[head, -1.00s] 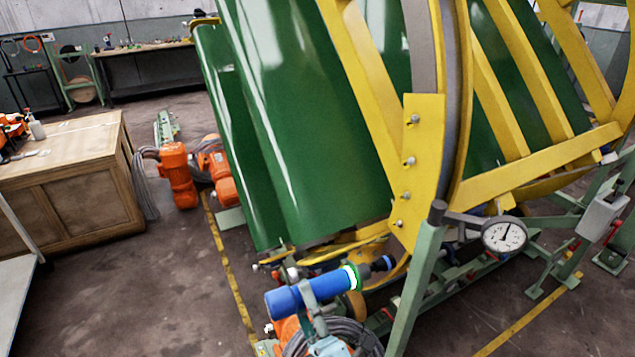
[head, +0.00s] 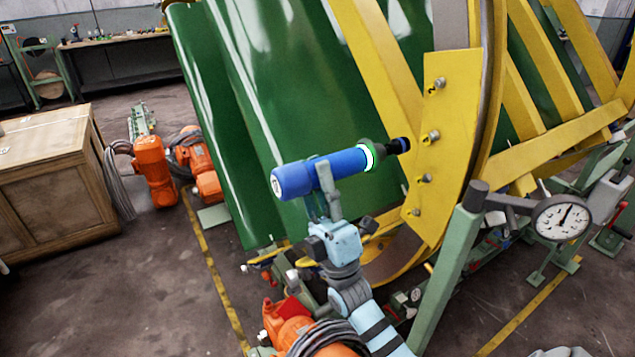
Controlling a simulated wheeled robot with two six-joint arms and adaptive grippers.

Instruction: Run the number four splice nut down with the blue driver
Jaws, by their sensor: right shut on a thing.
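The blue driver (head: 340,166) has a green-white ring and a dark socket at its right end. It points right at the yellow splice plate (head: 452,110), nearly level. My right gripper (head: 322,180) is shut around the driver's body from below. The plate carries a column of several nuts: a top one (head: 439,83), a second (head: 434,135), a third (head: 425,178) and a low one (head: 416,212). The socket is just left of the plate, nearest the second nut from the top, apparently with a gap. The nut numbers are too small to read. My left gripper is not in view.
A large green drum (head: 250,110) with a yellow ring frame stands behind the driver. A dial gauge (head: 561,218) on a green post (head: 445,270) stands right of my right arm.

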